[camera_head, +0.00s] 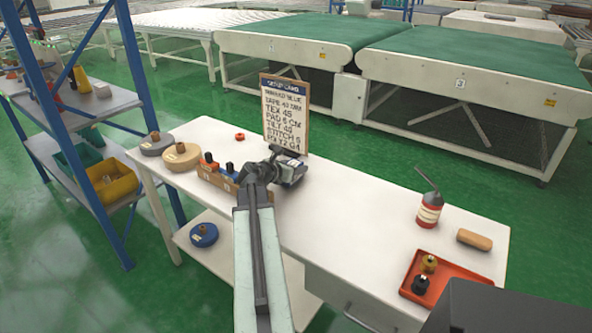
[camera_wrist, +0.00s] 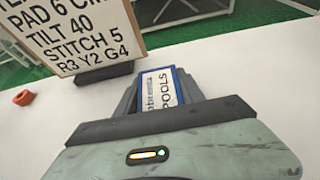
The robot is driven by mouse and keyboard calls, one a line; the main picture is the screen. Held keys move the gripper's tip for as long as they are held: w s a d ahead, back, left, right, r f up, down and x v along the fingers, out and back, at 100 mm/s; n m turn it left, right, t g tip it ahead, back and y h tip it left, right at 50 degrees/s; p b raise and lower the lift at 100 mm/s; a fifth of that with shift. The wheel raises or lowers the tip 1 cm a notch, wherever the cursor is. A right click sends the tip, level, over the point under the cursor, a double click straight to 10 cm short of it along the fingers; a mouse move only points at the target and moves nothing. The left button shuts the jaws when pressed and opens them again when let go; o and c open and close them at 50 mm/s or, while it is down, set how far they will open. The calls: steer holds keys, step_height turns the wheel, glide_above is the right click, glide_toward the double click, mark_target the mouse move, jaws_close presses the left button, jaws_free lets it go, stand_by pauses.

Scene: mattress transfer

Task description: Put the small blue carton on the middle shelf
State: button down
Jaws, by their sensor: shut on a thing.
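My gripper (camera_head: 287,168) is over the white workbench (camera_head: 350,205), in front of the order board. In the wrist view, its fingers are shut on the small blue carton (camera_wrist: 159,88), which has a white label reading "POOLS". The carton's lower part is hidden by the gripper. In the head view, the carton cannot be made out clearly at the gripper. A blue-framed rack stands at the left. It shows a shelf (camera_head: 115,99) with several objects and a lower shelf (camera_head: 45,146) with bins; I cannot tell the full number of levels.
The order board (camera_head: 286,115) stands close behind my gripper. Spools (camera_head: 181,157) and a wooden holder (camera_head: 215,178) are on the bench's left part. A red tray (camera_head: 445,280), red-and-white can (camera_head: 429,210) and tan block (camera_head: 474,239) are at the right. The bench middle is clear.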

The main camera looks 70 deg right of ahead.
steer(key=shift+f, duration=0.2)
steer(key=c, duration=0.7)
jaws_free()
steer(key=shift+r, duration=0.1)
